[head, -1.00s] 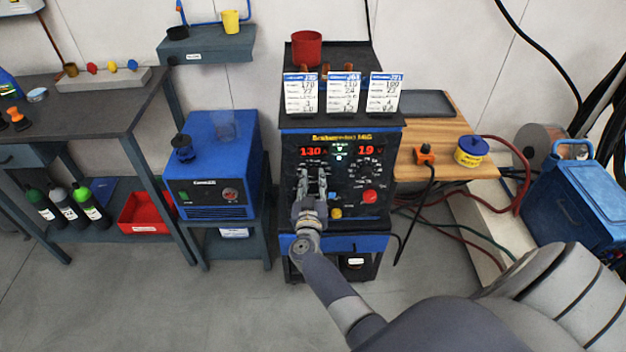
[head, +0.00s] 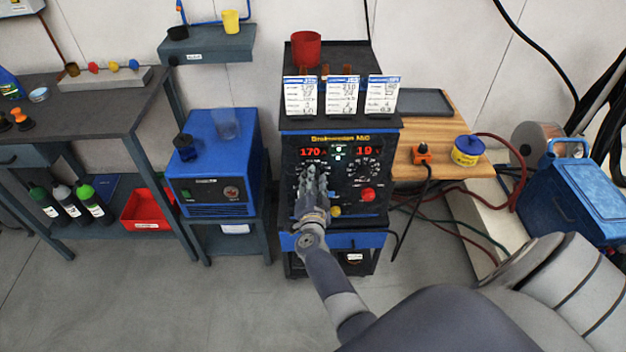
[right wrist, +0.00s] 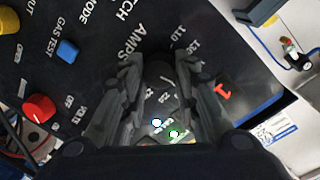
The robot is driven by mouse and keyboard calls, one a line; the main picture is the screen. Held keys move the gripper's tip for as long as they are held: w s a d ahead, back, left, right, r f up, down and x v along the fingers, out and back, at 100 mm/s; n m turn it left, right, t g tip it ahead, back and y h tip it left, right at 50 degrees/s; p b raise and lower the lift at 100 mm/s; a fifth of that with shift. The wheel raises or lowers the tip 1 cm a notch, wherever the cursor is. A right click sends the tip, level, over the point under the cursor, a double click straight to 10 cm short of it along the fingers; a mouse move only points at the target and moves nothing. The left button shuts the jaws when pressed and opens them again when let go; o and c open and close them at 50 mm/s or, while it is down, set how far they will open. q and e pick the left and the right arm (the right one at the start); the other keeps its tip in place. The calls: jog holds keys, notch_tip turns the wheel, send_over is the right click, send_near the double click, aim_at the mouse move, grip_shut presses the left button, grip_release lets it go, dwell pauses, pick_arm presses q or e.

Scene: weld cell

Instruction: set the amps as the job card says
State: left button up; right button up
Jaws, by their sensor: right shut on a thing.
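The welding machine (head: 345,205) stands in the middle of the head view. Its red left display (head: 313,152) reads 170 and its right display (head: 367,151) reads 19 or 1.9. My right gripper (head: 313,172) is at the panel below the left display. In the right wrist view its fingers (right wrist: 158,66) are shut on the dark amps knob (right wrist: 158,76), beside the AMPS lettering. Three white job cards (head: 301,97), (head: 342,97), (head: 382,97) stand on top of the machine. Their small print is hard to read. My left gripper is out of view.
A red knob (head: 368,194) and a yellow knob (head: 335,211) are close to the gripper; a blue one (right wrist: 67,49) shows in the wrist view. A blue unit (head: 215,165) stands left, a wooden bench (head: 445,140) right.

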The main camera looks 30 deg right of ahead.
jog(key=m+b, duration=0.1)
jog(key=m, duration=0.4)
jog(key=m+y+b, duration=0.1)
jog(key=m+b, duration=0.1)
jog(key=m, duration=0.3)
jog(key=shift+s+d+t, duration=0.1)
jog(key=shift+d+t, duration=0.05)
jog(key=shift+t, duration=0.25)
jog(key=shift+m, duration=0.3)
jog(key=o, duration=1.1)
